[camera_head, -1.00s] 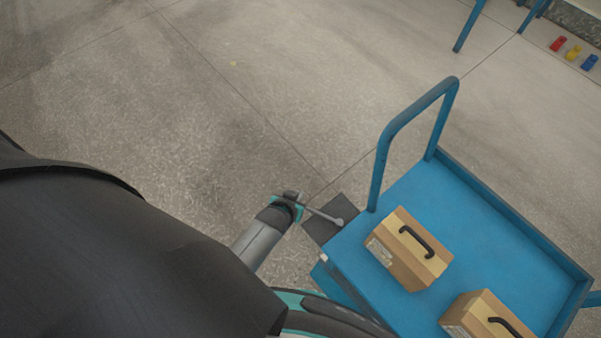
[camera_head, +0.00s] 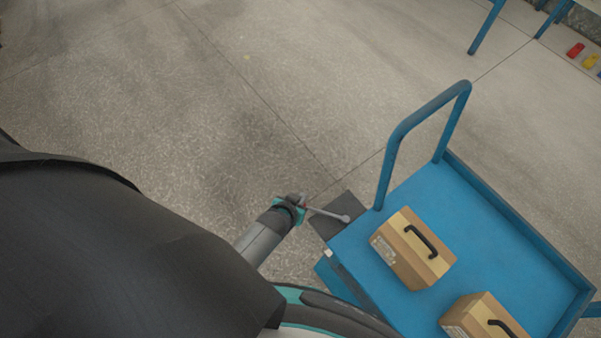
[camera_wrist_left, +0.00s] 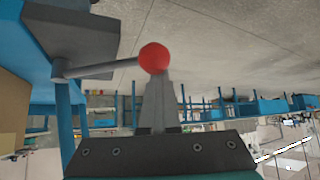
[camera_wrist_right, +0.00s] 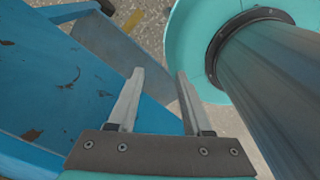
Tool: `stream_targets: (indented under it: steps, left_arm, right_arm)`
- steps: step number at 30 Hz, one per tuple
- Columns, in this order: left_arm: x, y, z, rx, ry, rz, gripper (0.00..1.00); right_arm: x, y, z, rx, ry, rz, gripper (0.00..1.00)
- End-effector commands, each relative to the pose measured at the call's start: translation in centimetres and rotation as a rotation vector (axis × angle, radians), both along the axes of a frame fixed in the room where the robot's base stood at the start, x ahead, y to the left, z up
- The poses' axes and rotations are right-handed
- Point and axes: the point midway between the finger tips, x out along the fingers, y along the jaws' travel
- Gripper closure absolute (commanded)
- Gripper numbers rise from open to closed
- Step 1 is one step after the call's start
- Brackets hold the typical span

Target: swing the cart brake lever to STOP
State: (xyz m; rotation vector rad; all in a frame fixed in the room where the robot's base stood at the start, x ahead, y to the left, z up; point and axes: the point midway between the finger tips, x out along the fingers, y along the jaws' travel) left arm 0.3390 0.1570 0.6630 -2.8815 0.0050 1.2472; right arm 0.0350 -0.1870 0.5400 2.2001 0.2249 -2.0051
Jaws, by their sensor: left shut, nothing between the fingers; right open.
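The brake lever (camera_head: 328,214) is a grey rod reaching left from a pivot on a dark plate (camera_head: 350,209) at the blue cart's (camera_head: 410,190) near left corner. In the left wrist view the lever (camera_wrist_left: 105,68) ends in a red ball knob (camera_wrist_left: 154,57). My left gripper (camera_head: 300,202) is at the knob end; its shut fingers (camera_wrist_left: 157,90) hold nothing and overlap the knob's lower edge in view. I cannot tell whether they touch. My right gripper (camera_wrist_right: 160,74) is open and empty near a blue surface. No STOP mark is readable.
Two tan boxes with black handles, one nearer the middle (camera_head: 400,248) and one at the bottom (camera_head: 470,318), sit on the cart deck. A blue push handle (camera_head: 388,165) rises by the lever. Open floor (camera_head: 200,130) lies left of the cart.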

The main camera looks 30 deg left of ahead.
Motion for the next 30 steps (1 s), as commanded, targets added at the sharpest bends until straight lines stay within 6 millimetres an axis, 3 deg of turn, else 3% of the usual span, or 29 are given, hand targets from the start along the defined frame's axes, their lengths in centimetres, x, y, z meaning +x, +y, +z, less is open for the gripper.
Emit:
stream_targets:
  steps: [3, 8, 21, 30]
  left_arm:
    - [-0.8, -0.1, -0.3, -0.001, 0.019, 0.000, 1.00]
    - [-1.9, -0.1, 0.8, -0.001, 0.021, 0.000, 1.00]
    - [-7.3, 0.0, 7.6, 0.001, 0.009, -0.001, 1.00]
    - [-10.0, 0.0, 10.6, 0.000, 0.003, -0.001, 1.00]
  right_arm:
    - [0.0, -0.2, 0.1, -0.002, 0.001, 0.000, 0.50]
    - [0.0, -0.2, 1.1, -0.003, 0.000, -0.001, 0.50]
    - [-0.1, -0.3, 5.3, -0.003, 0.001, -0.003, 0.50]
    - [-0.1, -0.3, 6.6, -0.003, 0.001, -0.003, 0.50]
